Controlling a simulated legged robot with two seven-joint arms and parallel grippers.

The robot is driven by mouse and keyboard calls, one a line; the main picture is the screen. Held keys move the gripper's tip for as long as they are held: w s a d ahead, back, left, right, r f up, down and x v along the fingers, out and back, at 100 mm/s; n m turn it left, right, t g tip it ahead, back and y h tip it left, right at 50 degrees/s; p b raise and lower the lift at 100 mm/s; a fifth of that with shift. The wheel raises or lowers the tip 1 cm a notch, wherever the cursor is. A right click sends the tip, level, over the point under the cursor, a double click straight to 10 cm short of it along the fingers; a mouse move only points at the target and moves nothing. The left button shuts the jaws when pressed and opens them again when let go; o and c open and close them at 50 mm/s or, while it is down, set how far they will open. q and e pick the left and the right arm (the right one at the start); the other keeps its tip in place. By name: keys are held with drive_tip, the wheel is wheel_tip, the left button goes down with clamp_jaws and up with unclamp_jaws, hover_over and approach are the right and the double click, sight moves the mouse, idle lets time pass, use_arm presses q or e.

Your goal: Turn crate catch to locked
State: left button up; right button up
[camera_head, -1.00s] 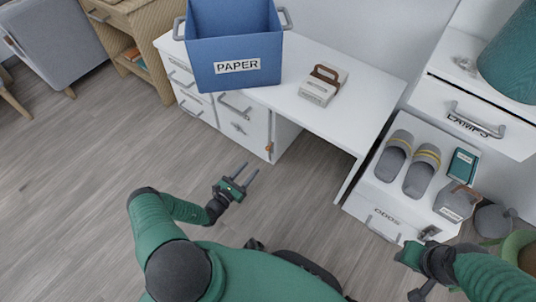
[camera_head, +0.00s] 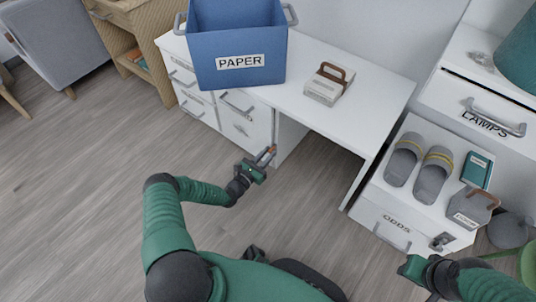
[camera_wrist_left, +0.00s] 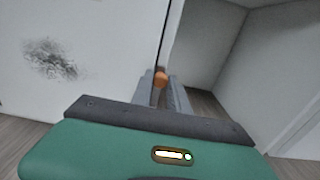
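A small orange knob-like piece (camera_head: 272,149) is at the front edge of the white desk's drawer cabinet. It also shows in the left wrist view (camera_wrist_left: 161,77). My left gripper (camera_head: 267,156) is open, with its two grey fingers (camera_wrist_left: 165,92) pointing at this piece, one on either side of it; contact is not clear. A grey metal catch (camera_head: 442,241) is on the front of the white crate labelled ODDS (camera_head: 375,213); its setting is too small to read. My right gripper (camera_head: 413,267) is just below that catch, and its fingers cannot be made out.
A blue PAPER bin (camera_head: 238,40) and a labelled block with a brown handle (camera_head: 327,84) stand on the white desk (camera_head: 350,110). Grey slippers (camera_head: 434,174), a teal book (camera_head: 477,170) and a grey handled block (camera_head: 468,208) rest on the ODDS crate. Open floor lies left.

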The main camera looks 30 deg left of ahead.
use_arm(q)
clamp_jaws()
idle(1.1)
